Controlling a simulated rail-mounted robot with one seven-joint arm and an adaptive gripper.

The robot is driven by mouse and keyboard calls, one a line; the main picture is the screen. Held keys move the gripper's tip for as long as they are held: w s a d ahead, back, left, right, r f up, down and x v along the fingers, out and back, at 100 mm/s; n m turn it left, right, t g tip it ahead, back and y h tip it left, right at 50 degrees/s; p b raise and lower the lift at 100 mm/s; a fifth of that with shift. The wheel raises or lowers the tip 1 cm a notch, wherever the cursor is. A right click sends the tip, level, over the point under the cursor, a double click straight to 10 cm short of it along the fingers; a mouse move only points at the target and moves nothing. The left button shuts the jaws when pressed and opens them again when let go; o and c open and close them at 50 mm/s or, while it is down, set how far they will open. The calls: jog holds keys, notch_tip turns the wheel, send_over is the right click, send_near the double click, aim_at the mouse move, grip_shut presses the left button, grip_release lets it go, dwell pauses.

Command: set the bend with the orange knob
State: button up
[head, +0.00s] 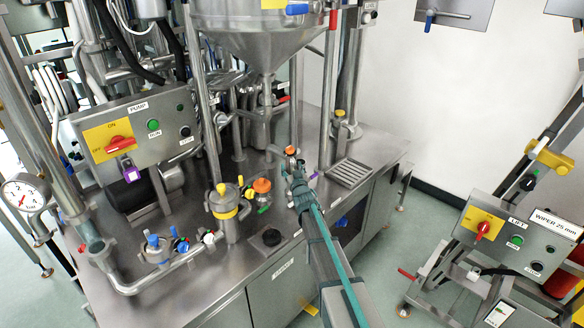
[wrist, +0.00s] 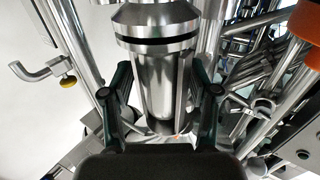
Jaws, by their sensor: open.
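An orange knob (head: 262,186) sits on a low fitting on the steel deck, left of my gripper (head: 297,170) in the head view. A second small orange-topped part (head: 291,150) shows just beyond the gripper's tip. I cannot tell which one belongs to the bend. In the wrist view my gripper (wrist: 160,78) is open, one dark finger on each side of a steel cylinder (wrist: 150,85); contact cannot be made out. A large orange part (wrist: 306,55) shows at that view's right edge. The bend itself cannot be clearly made out.
A yellow-banded steel vessel (head: 224,200) stands left of the orange knob. A steel funnel (head: 265,35) hangs above. A black round cap (head: 271,237) lies on the deck in front. The pump box (head: 140,130) is left, and a slotted tray (head: 349,172) lies right.

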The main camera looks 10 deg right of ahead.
grip_shut()
dwell(0.3)
dwell(0.3)
